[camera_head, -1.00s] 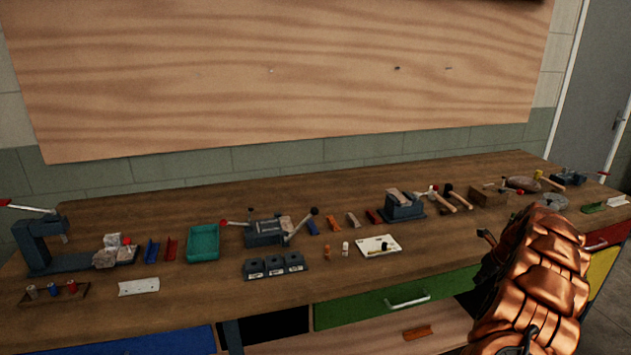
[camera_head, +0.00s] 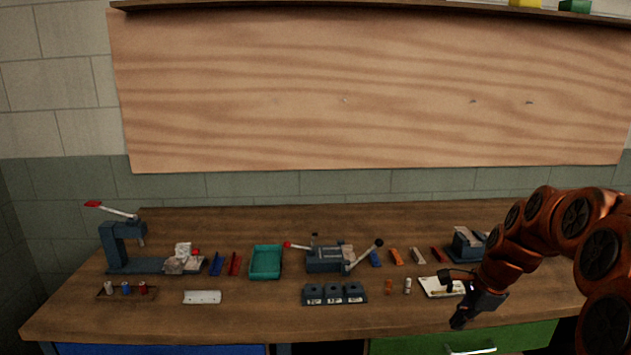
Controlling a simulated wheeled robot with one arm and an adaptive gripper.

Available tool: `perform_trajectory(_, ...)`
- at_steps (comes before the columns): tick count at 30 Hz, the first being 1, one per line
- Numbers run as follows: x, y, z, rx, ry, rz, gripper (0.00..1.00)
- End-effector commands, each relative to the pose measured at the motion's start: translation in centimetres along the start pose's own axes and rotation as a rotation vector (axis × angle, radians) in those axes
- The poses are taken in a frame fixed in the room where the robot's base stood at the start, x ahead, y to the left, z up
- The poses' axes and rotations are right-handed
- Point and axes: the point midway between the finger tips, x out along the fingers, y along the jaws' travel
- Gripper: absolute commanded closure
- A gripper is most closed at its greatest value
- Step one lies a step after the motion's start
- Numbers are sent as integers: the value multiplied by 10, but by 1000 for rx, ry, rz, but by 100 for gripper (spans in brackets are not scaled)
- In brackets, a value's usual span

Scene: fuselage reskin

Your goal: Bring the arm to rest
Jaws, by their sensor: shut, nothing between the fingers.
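My arm (camera_head: 540,225), copper-orange with dark joints, comes in from the right edge and reaches left over the front right part of the workbench (camera_head: 250,325). My gripper (camera_head: 456,298) is dark and sits at the arm's end, close to the white board (camera_head: 431,288). The gripper is shut and holds nothing. It hides part of the board's right side. Whether it touches the board or the bench cannot be told.
A lever press (camera_head: 118,240) stands at the left. A teal tray (camera_head: 266,262), a vice-like fixture (camera_head: 328,258) and a three-block holder (camera_head: 334,293) fill the middle. A grey block fixture (camera_head: 467,243) is just behind my gripper. The front left bench edge is clear.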

Motion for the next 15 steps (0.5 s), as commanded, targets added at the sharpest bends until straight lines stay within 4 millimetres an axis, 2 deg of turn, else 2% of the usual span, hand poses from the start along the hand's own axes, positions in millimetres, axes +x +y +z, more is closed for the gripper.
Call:
perform_trajectory(1, -5, 13, 17, -78, 1, 15, 100)
perform_trajectory(6, -14, 57, 59, -335, 7, 74, 100)
perform_trajectory(15, -27, 146, 108, -769, 11, 186, 100)
